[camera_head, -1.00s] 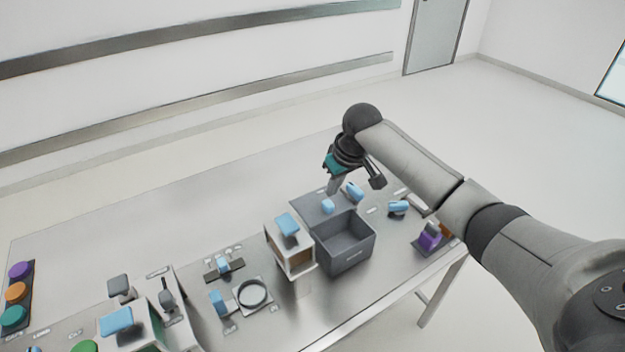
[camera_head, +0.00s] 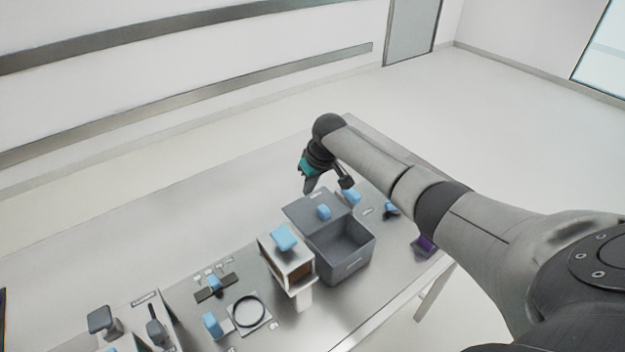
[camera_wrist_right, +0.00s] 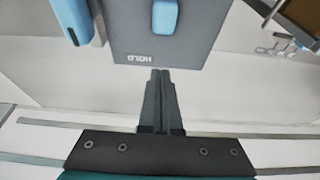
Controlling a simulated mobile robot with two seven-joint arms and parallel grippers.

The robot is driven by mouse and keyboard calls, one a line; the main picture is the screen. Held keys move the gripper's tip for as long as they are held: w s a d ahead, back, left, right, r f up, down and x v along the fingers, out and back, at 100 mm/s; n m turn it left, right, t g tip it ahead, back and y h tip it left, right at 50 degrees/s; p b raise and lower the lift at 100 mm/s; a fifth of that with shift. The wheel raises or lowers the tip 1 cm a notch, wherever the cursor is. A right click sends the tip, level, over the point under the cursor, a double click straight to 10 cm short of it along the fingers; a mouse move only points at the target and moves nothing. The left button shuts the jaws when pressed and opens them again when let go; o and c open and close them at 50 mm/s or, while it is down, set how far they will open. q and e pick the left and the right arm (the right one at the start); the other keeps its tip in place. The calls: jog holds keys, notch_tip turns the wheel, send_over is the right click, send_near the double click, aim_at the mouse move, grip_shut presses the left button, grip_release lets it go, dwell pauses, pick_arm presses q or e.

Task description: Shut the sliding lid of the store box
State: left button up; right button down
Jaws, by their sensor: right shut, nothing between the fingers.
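The store box (camera_head: 345,266) is a dark grey open-topped box on the table. Its grey lid (camera_head: 300,208) is slid back toward the far side, leaving the near part of the box open. A blue handle (camera_head: 323,212) stands on the lid. In the right wrist view the lid (camera_wrist_right: 190,45) shows printed lettering near its edge and the blue handle (camera_wrist_right: 165,15). My right gripper (camera_head: 307,190) is shut and empty, just beyond the lid's far edge. Its fingertips (camera_wrist_right: 160,72) point at that edge; contact cannot be told. My left gripper is not in view.
A white-framed box with a blue top block (camera_head: 284,238) stands close left of the store box. A blue item (camera_head: 351,197) stands right beside the lid. A black ring (camera_head: 249,311) lies farther left. The table behind the lid is clear.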

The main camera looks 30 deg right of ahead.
aim_at(314, 207)
jog(key=shift+w+f, duration=0.25)
jog(key=shift+f, duration=0.8)
jog(key=s, duration=0.1)
jog(key=s+p, duration=0.1)
jog(key=shift+s+d+r+p, duration=0.15)
jog(key=shift+s+r+p, duration=0.15)
jog(key=shift+s, duration=0.1)
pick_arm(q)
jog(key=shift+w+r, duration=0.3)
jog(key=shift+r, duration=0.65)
pick_arm(e)
jog(key=shift+s+f, duration=0.15)
jog(key=shift+s, duration=0.35)
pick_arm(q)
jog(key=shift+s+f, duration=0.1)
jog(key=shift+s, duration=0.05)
